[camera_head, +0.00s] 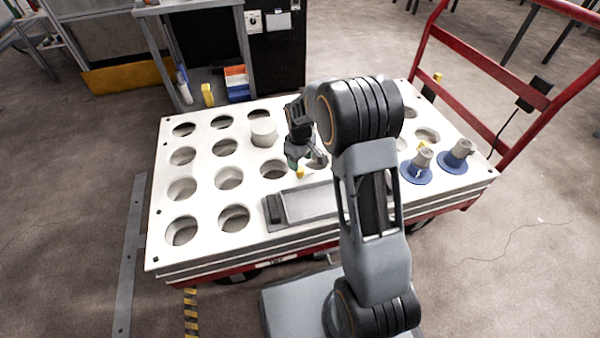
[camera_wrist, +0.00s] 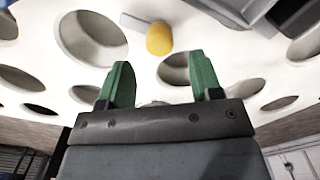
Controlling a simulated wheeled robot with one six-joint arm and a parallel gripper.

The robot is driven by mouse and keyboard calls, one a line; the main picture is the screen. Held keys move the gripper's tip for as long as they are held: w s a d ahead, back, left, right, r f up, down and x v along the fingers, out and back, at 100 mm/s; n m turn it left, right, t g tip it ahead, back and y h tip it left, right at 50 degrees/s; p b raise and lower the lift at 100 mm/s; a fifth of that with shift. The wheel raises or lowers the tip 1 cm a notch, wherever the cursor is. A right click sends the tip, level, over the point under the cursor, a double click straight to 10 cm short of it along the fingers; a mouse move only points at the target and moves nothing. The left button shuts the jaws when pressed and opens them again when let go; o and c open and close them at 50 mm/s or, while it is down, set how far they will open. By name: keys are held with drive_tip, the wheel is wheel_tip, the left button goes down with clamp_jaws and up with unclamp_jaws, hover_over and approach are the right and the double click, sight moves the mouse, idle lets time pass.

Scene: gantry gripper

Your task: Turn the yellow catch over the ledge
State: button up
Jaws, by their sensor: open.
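The yellow catch (camera_head: 300,173) is a small yellow piece on the white holed board, close to the grey tray-like ledge (camera_head: 272,212). In the wrist view the catch (camera_wrist: 159,38) is a rounded yellow end, with a pale bar beside it at upper left. A grey edge, seemingly the ledge (camera_wrist: 215,8), crosses the top of that view. My gripper (camera_head: 298,160) is above the board near the catch. In the wrist view its green fingers (camera_wrist: 160,75) are apart with nothing between them. The catch appears beyond the fingertips, apart from them.
The white board (camera_head: 208,205) has several round holes. A pale cylinder (camera_head: 263,134) stands behind my gripper at left. A red cart frame (camera_head: 480,65) rises at the board's right end.

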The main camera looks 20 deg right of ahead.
sight(300, 169)
drive_tip(key=shift+f+b, duration=0.75)
drive_tip(key=shift+f, duration=1.65)
drive_tip(key=c, duration=0.9)
